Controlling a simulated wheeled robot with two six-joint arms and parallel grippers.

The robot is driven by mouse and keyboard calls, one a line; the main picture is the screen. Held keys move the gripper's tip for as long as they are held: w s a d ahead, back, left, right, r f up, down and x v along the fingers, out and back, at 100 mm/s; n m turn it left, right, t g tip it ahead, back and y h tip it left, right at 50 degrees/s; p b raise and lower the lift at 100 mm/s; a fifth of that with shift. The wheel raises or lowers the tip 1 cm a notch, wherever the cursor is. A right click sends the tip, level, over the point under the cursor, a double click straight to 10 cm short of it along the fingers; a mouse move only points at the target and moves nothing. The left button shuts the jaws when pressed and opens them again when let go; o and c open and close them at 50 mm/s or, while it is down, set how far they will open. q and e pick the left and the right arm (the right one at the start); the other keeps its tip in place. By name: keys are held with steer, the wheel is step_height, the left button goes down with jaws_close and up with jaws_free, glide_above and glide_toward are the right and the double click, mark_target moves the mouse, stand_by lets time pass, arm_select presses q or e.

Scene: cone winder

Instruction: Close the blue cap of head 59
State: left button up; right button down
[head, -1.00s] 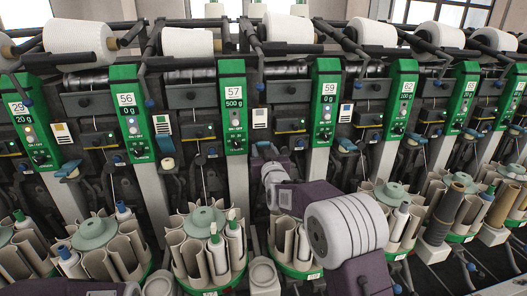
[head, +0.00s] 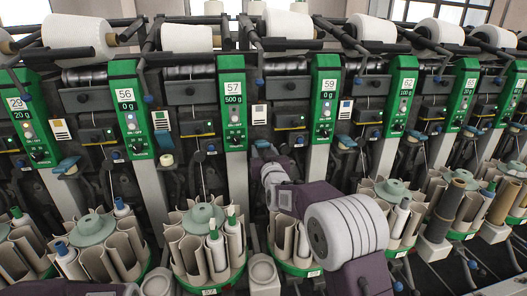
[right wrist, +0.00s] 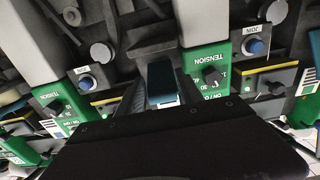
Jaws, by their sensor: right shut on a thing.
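The green panel of head 59 (head: 325,95) stands right of the centre in the head view. A teal-blue cap (head: 262,145) shows left of it, between panels 57 and 59. My right gripper (head: 266,154) is at this cap, with its arm coming up from the lower right and hiding part of the station. In the right wrist view the blue cap (right wrist: 162,78) lies between the two fingers of the right gripper (right wrist: 163,98), which are shut on it. The cap's lower end is hidden by the gripper body. My left gripper is not in view.
Panel 57 (head: 233,100) stands to the left. Another teal cap (head: 345,142) sits right of panel 59. A round bobbin magazine (head: 203,240) stands at the lower middle. White cones (head: 288,30) line the top. Tension knobs (right wrist: 213,76) are close to the gripper in the wrist view.

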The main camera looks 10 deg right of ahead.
steer(key=shift+f, duration=0.5)
stand_by(0.3)
steer(key=c, duration=0.9)
jaws_free()
steer(key=shift+c, duration=0.2)
steer(key=shift+o, duration=0.9)
steer(key=shift+w+f, duration=0.1)
steer(key=shift+w, duration=0.3)
steer(key=s, duration=0.9)
steer(key=shift+s, duration=0.15)
